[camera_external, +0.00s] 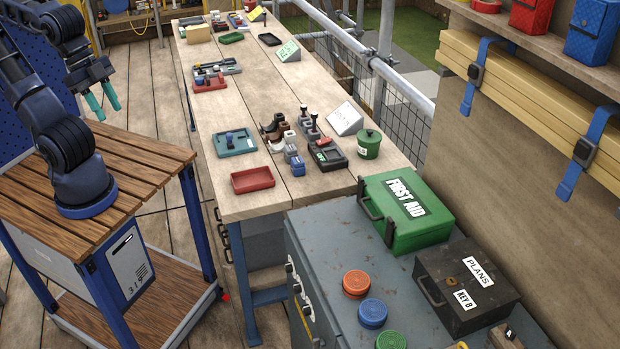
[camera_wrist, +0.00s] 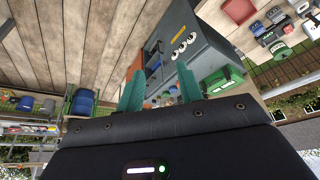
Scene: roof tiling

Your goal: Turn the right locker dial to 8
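The grey metal locker (camera_external: 325,262) stands at the bottom right, with small dials (camera_external: 297,288) in a row along its left-facing front. The locker (camera_wrist: 205,50) also shows in the wrist view, with a row of pale round dials (camera_wrist: 182,47) below a yellow label. The dials are too small to read, and I cannot tell where they point. My gripper (camera_external: 104,102) is open and empty, raised above the wooden cart at the left, well apart from the locker. In the wrist view its teal fingers (camera_wrist: 160,92) stand apart with nothing between them.
On the locker top are a green first aid box (camera_external: 409,210), a dark box labelled PLANS (camera_external: 467,290) and orange, blue and green round lids. The long workbench (camera_external: 235,110) adjoins the locker. Open floor lies between my wooden-topped cart (camera_external: 145,150) and the locker front.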

